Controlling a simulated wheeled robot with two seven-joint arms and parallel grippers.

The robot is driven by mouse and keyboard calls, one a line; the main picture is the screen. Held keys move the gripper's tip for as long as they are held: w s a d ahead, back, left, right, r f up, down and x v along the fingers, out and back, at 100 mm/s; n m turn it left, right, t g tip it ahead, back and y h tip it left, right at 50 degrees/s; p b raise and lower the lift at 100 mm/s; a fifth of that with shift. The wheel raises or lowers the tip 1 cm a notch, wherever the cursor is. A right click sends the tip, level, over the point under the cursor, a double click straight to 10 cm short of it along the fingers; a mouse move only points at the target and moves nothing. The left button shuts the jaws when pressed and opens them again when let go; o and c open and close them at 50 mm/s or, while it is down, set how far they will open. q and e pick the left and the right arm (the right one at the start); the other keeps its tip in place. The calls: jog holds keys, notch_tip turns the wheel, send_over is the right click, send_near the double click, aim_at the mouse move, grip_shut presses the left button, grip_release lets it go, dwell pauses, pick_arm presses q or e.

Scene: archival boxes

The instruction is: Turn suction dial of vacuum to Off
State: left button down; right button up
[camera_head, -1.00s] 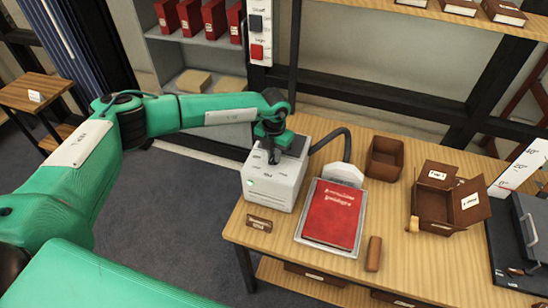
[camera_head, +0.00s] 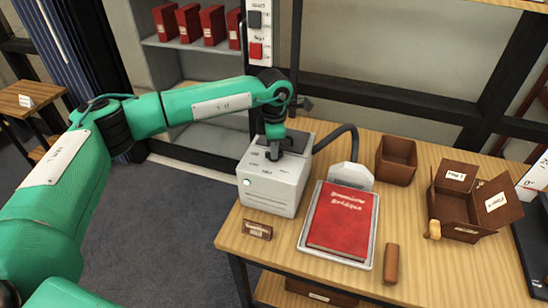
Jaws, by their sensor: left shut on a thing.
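The vacuum (camera_head: 268,196) is a light grey box with a lit green lamp on its front, standing at the left end of the wooden table. A dark hose runs from its back right. My left gripper (camera_head: 276,153) points down onto the vacuum's top face and is shut on the suction dial. The dial is hidden by the fingers, so its setting cannot be read. Small dark markings show on the top around the fingers. My right gripper is not in view.
A red book (camera_head: 342,217) lies in a grey tray right of the vacuum, with a white nozzle (camera_head: 351,175) behind it. A small label block (camera_head: 257,230) stands in front. Brown boxes (camera_head: 396,160) (camera_head: 470,205) stand farther right. A switch panel (camera_head: 258,35) rises behind.

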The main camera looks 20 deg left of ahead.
pick_arm(q)
jog(key=shift+f+m+b, duration=0.15)
jog(key=shift+m+b, duration=0.65)
jog(key=shift+m, duration=0.1)
jog(key=shift+m+b, duration=0.65)
jog(key=shift+m, duration=0.05)
jog(key=shift+r+m+b, duration=0.25)
jog(key=shift+m+b, duration=0.45)
jog(key=shift+m, duration=0.3)
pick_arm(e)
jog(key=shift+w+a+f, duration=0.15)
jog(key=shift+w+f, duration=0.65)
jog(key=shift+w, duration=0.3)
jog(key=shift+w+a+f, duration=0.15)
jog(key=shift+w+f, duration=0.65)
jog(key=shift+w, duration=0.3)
pick_arm(q)
jog(key=c, duration=1.4)
grip_release()
jog(key=shift+c, duration=0.2)
